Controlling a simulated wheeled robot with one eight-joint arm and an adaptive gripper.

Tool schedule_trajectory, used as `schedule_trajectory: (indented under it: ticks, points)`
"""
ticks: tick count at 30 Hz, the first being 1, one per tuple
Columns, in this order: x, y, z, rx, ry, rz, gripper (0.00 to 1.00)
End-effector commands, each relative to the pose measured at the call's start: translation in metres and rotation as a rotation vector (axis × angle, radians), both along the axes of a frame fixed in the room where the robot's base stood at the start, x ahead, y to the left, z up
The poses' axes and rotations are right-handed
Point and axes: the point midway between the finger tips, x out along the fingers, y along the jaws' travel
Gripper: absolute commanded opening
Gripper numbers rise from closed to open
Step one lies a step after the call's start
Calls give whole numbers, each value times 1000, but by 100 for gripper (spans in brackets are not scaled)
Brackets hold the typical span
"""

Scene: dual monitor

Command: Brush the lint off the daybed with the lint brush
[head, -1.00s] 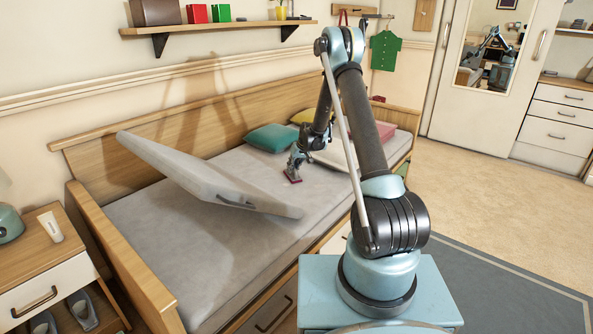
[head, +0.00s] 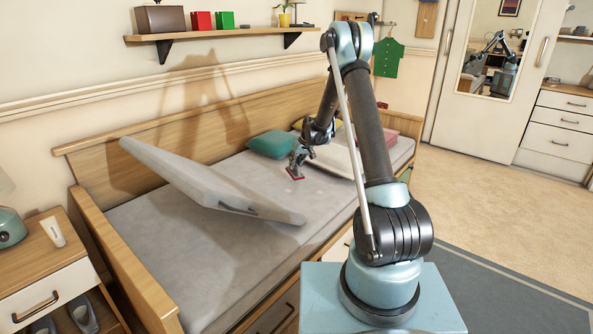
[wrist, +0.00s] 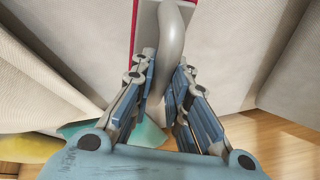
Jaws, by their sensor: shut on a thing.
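The daybed (head: 165,250) has a grey mattress in a wooden frame. My gripper (head: 298,156) is over the middle of the mattress, near the teal cushion. It is shut on the grey handle of the lint brush (head: 295,174), whose red-edged head points down at the mattress. I cannot tell whether the head touches the fabric. In the wrist view my gripper (wrist: 165,92) has its fingers on both sides of the lint brush handle (wrist: 173,35). Lint is too small to make out clearly.
A large grey slab-like cushion (head: 200,180) lies tilted over the daybed's left part. A teal cushion (head: 271,144), a pale cushion (head: 335,160) and a pink item (head: 383,148) are by the back and right end. A shelf (head: 220,34) hangs above. Carpet (head: 480,200) at right is clear.

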Motion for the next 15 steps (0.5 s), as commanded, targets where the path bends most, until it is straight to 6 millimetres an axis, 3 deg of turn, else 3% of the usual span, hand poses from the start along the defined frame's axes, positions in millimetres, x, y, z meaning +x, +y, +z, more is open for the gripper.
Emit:
schedule_trajectory:
  ticks: [15]
  points:
    - [0,0,7,0,0,0,0]
